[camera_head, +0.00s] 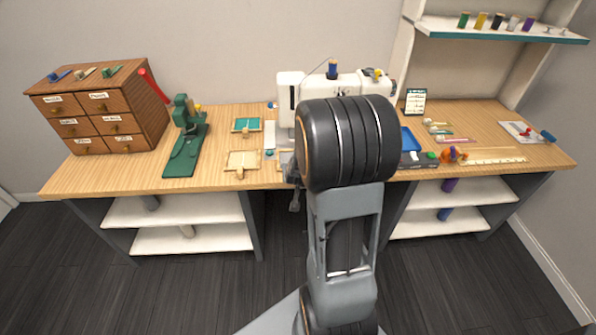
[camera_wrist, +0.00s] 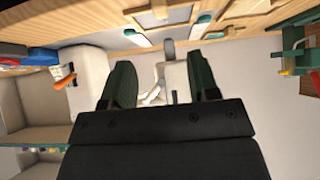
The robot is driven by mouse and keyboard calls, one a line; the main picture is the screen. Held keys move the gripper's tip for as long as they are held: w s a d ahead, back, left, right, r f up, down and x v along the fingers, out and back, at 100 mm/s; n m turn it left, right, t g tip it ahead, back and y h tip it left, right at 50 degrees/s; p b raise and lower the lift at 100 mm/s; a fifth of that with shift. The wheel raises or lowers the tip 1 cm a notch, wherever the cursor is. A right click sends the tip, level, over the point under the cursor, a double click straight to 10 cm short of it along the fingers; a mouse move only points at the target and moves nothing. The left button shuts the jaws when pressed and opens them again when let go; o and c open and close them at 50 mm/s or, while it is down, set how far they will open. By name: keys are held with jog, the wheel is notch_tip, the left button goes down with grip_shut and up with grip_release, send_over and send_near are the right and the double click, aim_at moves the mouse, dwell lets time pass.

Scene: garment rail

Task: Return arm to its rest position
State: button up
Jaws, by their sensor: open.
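My arm rises through the middle of the head view and bends in front of the workbench (camera_head: 225,182). It hides part of the white sewing machine (camera_head: 288,90) and the bench behind it. My gripper (camera_wrist: 162,76) shows in the wrist view with its two dark green fingers wide apart. No object is held between the fingers; pale machine parts and wall show beyond the gap. In the head view the gripper is mostly hidden behind my arm, so its distance from the bench is hard to tell.
A brown drawer cabinet (camera_head: 103,108) and a green press (camera_head: 187,145) stand on the left. Small wooden frames (camera_head: 243,160) lie near the machine. A blue tray (camera_head: 410,140) lies right of my arm. A spool shelf (camera_head: 500,32) hangs at upper right. Open floor (camera_head: 180,290) lies in front.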

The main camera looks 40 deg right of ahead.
dwell(0.4)
jog(key=s+a+f+g+y, duration=0.2)
jog(key=s+a+f, duration=0.1)
jog(key=s+a+r+n+g+y, duration=0.1)
jog(key=s+a+r+n, duration=0.2)
jog(key=s+a+r, duration=0.2)
jog(key=s+a+r+n+g+y+p, duration=0.1)
jog(key=s+a+r+n, duration=0.2)
jog(key=s+a+r, duration=0.3)
jog(key=a+r, duration=0.5)
jog(key=a, duration=0.1)
jog(key=shift+s+r+n+y, duration=0.15)
jog(key=shift+n+y, duration=0.15)
jog(key=shift+y, duration=0.1)
jog(key=shift+c, duration=1.2)
jog(key=shift+d, duration=0.15)
